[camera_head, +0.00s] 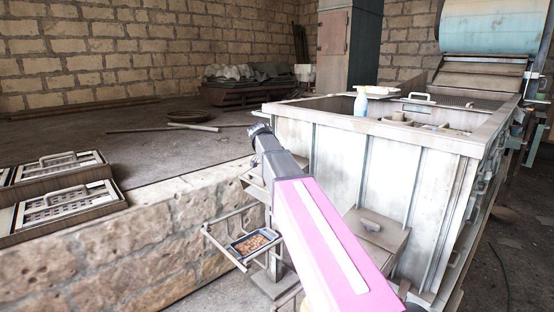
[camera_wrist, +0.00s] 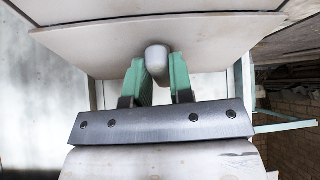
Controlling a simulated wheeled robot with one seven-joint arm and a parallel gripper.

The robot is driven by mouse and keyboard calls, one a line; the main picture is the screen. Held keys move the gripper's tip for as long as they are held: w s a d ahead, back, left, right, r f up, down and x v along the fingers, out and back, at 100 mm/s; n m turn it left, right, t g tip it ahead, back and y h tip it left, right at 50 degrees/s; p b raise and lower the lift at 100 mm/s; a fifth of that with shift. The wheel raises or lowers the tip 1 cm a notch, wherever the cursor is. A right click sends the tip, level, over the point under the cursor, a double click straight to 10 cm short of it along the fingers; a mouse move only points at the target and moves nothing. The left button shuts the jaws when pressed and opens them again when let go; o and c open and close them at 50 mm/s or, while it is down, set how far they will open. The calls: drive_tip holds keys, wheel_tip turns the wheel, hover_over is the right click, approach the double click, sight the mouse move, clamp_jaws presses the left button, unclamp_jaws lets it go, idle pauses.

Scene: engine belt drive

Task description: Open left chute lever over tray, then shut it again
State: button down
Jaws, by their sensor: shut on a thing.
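In the wrist view, my gripper (camera_wrist: 156,68) has its green fingers on both sides of a rounded grey lever end (camera_wrist: 157,57), shut on it. The lever stands out from in front of a pale metal panel (camera_wrist: 105,42). In the head view, my pink arm reaches to the left side of the large metal bin, and the lever and my fingertips are hidden behind it. The tray (camera_head: 235,251) holds small brown pieces (camera_head: 252,243) and sits in a frame left of and below my arm's far part. Whether the chute is open cannot be told.
A low stone wall (camera_head: 150,235) runs on the left, bearing slotted panels (camera_head: 62,205). A lidded box (camera_head: 378,230) is right of my arm.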

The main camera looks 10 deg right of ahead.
drive_tip(key=c, duration=1)
unclamp_jaws()
drive_tip(key=shift+r, duration=0.1)
drive_tip(key=v, duration=1)
drive_tip(key=shift+s+a+r, duration=0.2)
drive_tip(key=shift+r, duration=0.05)
